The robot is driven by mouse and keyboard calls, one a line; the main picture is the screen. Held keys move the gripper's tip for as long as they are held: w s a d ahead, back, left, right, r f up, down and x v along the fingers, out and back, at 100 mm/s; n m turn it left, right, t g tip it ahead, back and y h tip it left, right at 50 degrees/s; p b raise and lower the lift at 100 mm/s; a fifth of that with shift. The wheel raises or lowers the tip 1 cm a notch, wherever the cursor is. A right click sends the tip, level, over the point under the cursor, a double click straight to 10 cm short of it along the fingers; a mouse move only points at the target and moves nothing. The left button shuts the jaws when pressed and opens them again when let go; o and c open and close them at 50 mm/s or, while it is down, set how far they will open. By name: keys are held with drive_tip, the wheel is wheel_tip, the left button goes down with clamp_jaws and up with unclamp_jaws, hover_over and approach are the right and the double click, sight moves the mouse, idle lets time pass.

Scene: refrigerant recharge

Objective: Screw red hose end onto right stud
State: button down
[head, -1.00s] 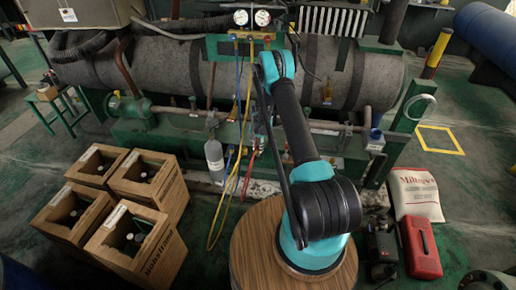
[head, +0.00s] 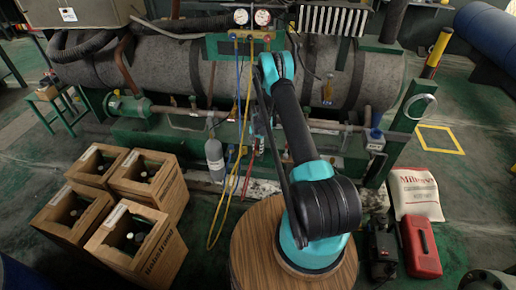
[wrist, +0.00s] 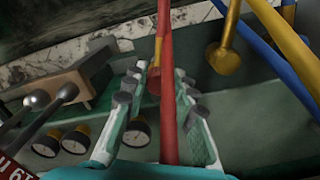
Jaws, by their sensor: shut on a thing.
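In the wrist view a red hose (wrist: 168,110) runs between the two teal-and-white fingers of my gripper (wrist: 160,82), which is shut on it. The red hose also hangs below the gauges in the head view (head: 248,178). I cannot make out its end fitting clearly. A brass fitting (wrist: 155,82) shows just behind the hose, between the fingers. Another brass fitting (wrist: 221,60) on a yellow line is to the right, apart from the fingers. I cannot tell which part is the right stud. In the head view my arm hides much of the work area.
Two gauges (head: 252,17) sit on the frame above the large grey tank (head: 170,65). Yellow (head: 215,220) and blue (head: 239,110) hoses hang close by. A grey bottle (head: 214,158) stands left of the hoses. Wooden crates (head: 150,250) fill the floor at left.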

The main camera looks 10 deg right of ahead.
drive_tip(key=shift+f, duration=0.65)
idle(0.3)
drive_tip(key=m, duration=0.3)
drive_tip(key=shift+m, duration=0.3)
drive_tip(key=m, duration=0.3)
drive_tip(key=shift+m, duration=0.3)
drive_tip(key=shift+m, duration=1.8)
